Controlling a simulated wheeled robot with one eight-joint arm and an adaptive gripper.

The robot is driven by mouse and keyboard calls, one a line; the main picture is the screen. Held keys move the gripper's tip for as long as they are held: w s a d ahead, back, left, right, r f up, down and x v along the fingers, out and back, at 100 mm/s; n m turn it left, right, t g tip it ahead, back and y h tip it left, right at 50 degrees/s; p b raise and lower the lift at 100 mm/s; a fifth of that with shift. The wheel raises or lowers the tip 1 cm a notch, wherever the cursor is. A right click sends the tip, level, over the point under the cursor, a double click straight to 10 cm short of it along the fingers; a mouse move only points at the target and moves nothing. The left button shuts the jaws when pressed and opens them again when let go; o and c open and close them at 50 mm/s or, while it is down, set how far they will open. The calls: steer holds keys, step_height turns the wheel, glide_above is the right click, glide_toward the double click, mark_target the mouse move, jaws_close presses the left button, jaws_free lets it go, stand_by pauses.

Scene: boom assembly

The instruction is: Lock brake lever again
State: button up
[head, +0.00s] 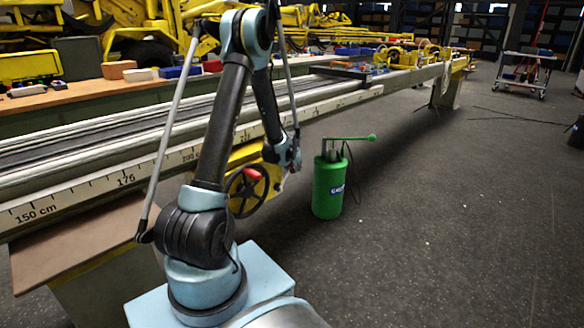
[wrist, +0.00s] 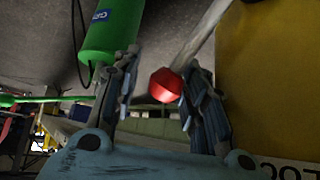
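The brake lever shows in the wrist view as a pale grey rod (wrist: 205,38) ending in a red knob (wrist: 165,85). My gripper (wrist: 160,65) is open, with one finger on each side of the knob. There is a clear gap to the left finger; the right finger is close to the knob, and I cannot tell whether it touches. In the head view, my gripper (head: 284,157) is beside the yellow housing (head: 243,158) under the rail, partly hidden by my arm. A red grip (head: 252,174) shows at the black handwheel (head: 246,192); I cannot tell whether it is the same knob.
A green pump canister (head: 329,187) stands on the floor right of the housing, its green handle (head: 352,138) sticking out right. The long measuring rail (head: 100,185) and workbench (head: 90,92) run along the left. The floor at right is mostly clear, with a trolley (head: 524,75) far back.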

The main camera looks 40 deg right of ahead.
steer(key=shift+w+a+r, duration=0.1)
steer(key=v, duration=0.7)
steer(key=shift+s+a+r, duration=0.2)
steer(key=shift+s+r, duration=0.05)
steer(key=shift+s, duration=0.05)
stand_by(0.3)
